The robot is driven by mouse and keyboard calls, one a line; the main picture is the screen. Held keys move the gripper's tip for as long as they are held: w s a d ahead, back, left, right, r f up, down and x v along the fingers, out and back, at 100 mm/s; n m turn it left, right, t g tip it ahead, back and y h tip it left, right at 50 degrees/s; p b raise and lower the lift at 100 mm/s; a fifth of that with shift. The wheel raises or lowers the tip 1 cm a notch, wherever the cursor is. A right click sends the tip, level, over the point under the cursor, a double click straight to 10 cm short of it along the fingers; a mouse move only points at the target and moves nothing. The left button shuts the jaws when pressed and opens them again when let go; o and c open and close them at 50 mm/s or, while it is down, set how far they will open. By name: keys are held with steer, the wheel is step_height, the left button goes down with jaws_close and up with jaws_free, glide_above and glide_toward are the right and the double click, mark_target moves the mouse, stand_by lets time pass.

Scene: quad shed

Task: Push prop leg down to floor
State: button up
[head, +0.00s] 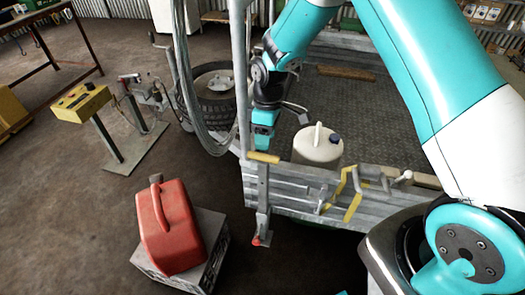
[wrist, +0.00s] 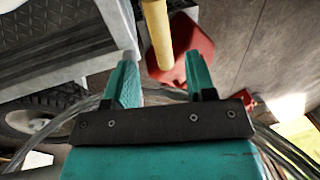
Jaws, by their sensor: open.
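I cannot tell whether the foot touches the floor. My gripper (head: 262,143) points down just above the handle. In the wrist view my gripper (wrist: 163,65) is open, with the yellow handle (wrist: 156,35) showing between its two teal fingers. I cannot tell whether the fingers touch it. The lower leg is hidden in the wrist view.
The grey trailer (head: 290,203) holds a white jug (head: 317,148). A red fuel can (head: 168,225) sits on a grey box (head: 212,235) left of the leg. Hanging cables (head: 189,90) pass left of my gripper. Open floor lies at the left.

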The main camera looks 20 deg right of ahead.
steer(key=shift+s+a+f, duration=0.15)
steer(key=shift+f, duration=0.75)
steer(key=shift+s+a+f, duration=0.1)
steer(key=shift+f, duration=0.75)
steer(key=shift+s+a+f, duration=0.15)
steer(key=shift+f, duration=0.75)
steer(key=shift+f, duration=0.1)
jaws_close()
